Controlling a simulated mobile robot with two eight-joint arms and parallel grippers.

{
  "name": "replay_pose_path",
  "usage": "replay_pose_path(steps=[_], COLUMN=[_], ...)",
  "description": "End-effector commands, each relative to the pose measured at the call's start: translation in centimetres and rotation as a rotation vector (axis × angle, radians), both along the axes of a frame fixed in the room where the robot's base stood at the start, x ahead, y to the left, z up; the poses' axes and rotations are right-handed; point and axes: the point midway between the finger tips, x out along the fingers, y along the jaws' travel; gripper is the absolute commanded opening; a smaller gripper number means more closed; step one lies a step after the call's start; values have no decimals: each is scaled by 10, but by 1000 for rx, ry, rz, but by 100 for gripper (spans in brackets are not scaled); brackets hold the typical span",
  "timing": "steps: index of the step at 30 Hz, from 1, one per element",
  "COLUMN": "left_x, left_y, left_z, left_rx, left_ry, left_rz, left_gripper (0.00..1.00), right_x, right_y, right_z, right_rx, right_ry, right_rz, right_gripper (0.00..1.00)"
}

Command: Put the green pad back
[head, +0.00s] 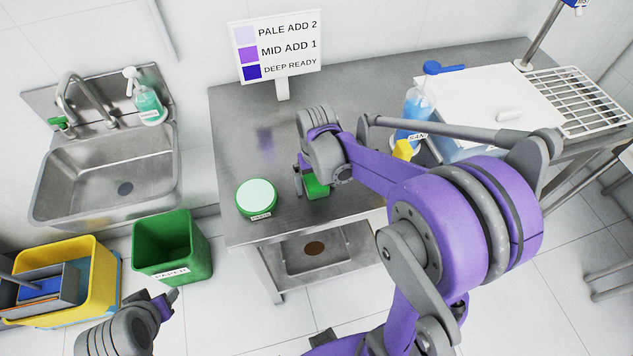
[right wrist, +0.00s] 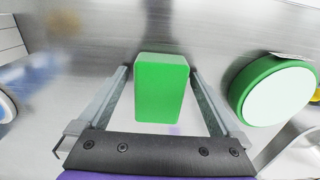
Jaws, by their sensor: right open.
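The green pad (head: 316,188) is a small green block on the steel table, partly hidden by my right gripper in the head view. In the right wrist view the pad (right wrist: 160,88) shows between the two fingers, with a gap on each side. My right gripper (head: 306,180) is open over the pad; its fingers (right wrist: 160,75) do not touch it. A round green tub (head: 257,198) with a pale top and a label stands left of the pad; it also shows in the right wrist view (right wrist: 278,92). My left gripper (head: 166,301) is low at the left, its jaws unclear.
A sign (head: 280,48) stands at the back of the steel table (head: 240,115). A blue spray bottle (head: 418,100) and a yellow item (head: 403,150) are right of my gripper. A sink (head: 105,170), a green paper bin (head: 172,245) and a yellow bucket (head: 95,262) are left.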

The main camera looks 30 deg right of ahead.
Motion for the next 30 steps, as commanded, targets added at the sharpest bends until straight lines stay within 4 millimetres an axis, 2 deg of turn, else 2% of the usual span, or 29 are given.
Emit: replay_pose_path(steps=[4, 8, 15, 21, 26, 30], left_x=[2, 3, 7, 9, 9, 9], left_y=[0, 0, 0, 0, 0, 0], left_z=[5, 7, 14, 17, 18, 18], left_rx=[0, 0, 0, 0, 0, 0], left_ry=[-4, -7, -14, -17, -18, -18], left_rz=[0, 0, 0, 0, 0, 0], left_gripper=[50, 50, 50, 50, 50, 50], right_x=[1, 1, 0, 1, -1, -15], right_y=[0, 0, 0, 0, 0, 10], right_z=[5, 20, 73, 108, 121, 125], right_rx=[0, 0, 0, 0, -1, -9], right_ry=[-2, -2, -2, -1, -3, -53], right_rz=[0, 0, -1, -1, 1, 26], right_gripper=[100, 100, 100, 100, 100, 100])
